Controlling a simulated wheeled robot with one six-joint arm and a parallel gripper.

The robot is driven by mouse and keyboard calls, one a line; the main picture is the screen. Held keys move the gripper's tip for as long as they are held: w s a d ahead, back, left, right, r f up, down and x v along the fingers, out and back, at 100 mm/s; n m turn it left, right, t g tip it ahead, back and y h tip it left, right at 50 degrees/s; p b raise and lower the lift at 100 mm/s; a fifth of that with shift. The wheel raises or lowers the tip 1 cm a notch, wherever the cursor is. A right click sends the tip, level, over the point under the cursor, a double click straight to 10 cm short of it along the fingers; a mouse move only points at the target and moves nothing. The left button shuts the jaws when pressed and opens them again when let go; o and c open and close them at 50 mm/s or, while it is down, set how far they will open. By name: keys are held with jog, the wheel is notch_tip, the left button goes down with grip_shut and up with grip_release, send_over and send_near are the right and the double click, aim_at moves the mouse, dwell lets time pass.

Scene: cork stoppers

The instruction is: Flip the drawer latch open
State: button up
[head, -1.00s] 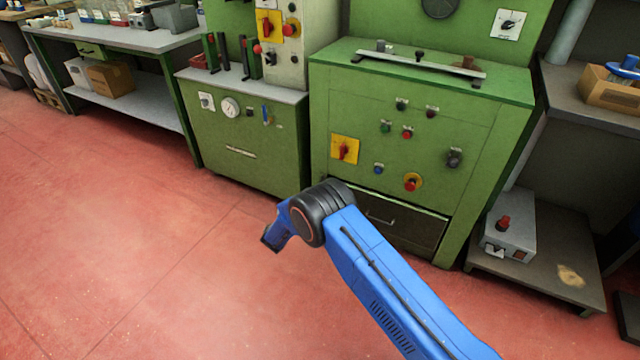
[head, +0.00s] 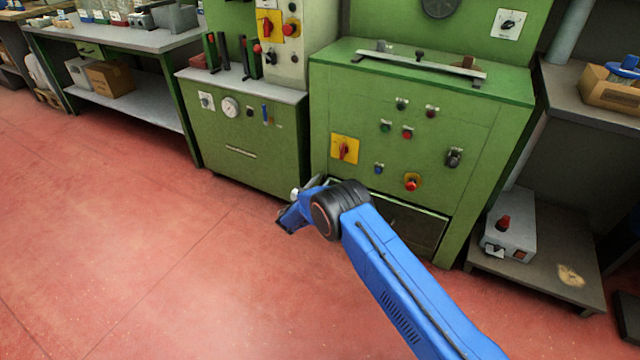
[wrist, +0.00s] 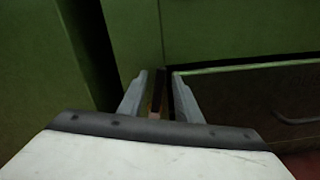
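The dark drawer front (wrist: 250,95) with a pull handle (wrist: 296,118) is to the right of my gripper in the wrist view. In the head view, the drawer (head: 410,225) is low in the right green cabinet, partly covered by my arm. My gripper (wrist: 159,72) has its two grey fingers apart, pointing at the cabinet front beside the drawer's upper left corner. A narrow dark upright piece (wrist: 158,82) with a brownish lower end shows between the fingers. It may be the latch, but is too dark to be sure. Contact cannot be told. The head view does not show the fingertips clearly.
The right green cabinet (head: 470,130) carries several buttons and a yellow-backed red switch (head: 344,149) above the drawer. A smaller green cabinet (head: 250,160) stands to its left. A grey box (head: 510,235) sits on a low shelf at right. The red floor at left is clear.

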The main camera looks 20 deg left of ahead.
grip_shut()
jog(key=shift+a, duration=0.1)
jog(key=shift+a+r+n, duration=0.1)
jog(key=shift+a+n, duration=0.35)
jog(key=shift+n, duration=0.35)
jog(key=shift+a+n, duration=0.45)
jog(key=shift+n, duration=0.35)
grip_release()
jog(key=s+a, duration=0.1)
jog(key=s, duration=1.6)
jog(key=shift+s+a, duration=0.15)
jog(key=shift+a, duration=0.05)
jog(key=shift+s, duration=0.1)
